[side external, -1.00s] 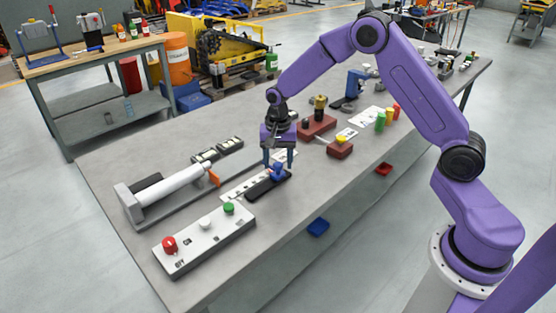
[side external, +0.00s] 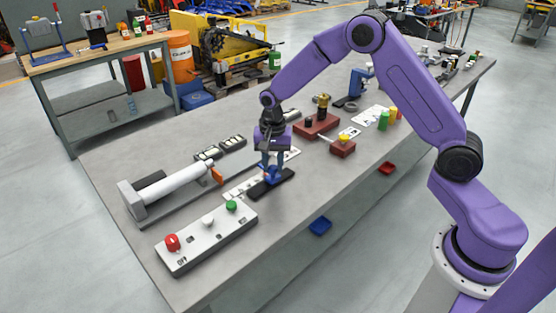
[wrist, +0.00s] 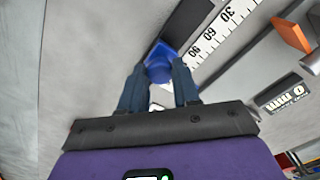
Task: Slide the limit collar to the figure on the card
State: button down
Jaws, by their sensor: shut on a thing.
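The blue limit collar (side external: 272,178) sits on a short black rail (side external: 286,185) near the front edge of the bench. My gripper (side external: 271,170) points down and is shut on the collar. In the wrist view the blue collar (wrist: 160,60) is between my two fingertips (wrist: 159,80). The white scale strip (wrist: 222,35) runs beside the black rail (wrist: 193,18) and shows 30, 60 and 90. The collar is near the 90 end. A dark plate (wrist: 283,95) reads "0 mm"; its smaller print is unreadable. I cannot make out a card with a figure.
A white cylinder (side external: 180,182) with an orange end piece (side external: 217,176) lies left of the rail. A grey button box (side external: 205,238) with red, white and green buttons stands in front. Brown blocks (side external: 316,126) and green and yellow cylinders stand to the right.

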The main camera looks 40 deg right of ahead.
aim_at(273, 167)
jog(key=c, duration=0.8)
grip_release()
jog(key=shift+r, duration=0.1)
notch_tip(273, 167, up, 17)
jog(key=shift+r, duration=0.1)
jog(key=s+a+n, duration=0.3)
jog(key=s+n, duration=0.2)
jog(key=s, duration=0.4)
jog(key=s+a+n, duration=0.3)
jog(key=s+n, duration=0.3)
jog(key=s, duration=0.3)
jog(key=s+d+f+n, duration=0.1)
jog(key=s+n, duration=0.2)
jog(key=s, duration=0.2)
jog(key=s+d+f+n, duration=0.1)
jog(key=s+d+n, duration=0.1)
jog(key=s+n, duration=0.2)
jog(key=s+d+f+n, duration=0.2)
jog(key=s+n, duration=0.1)
jog(key=s, duration=0.5)
jog(key=shift+s+n, duration=0.2)
jog(key=shift+n, duration=0.1)
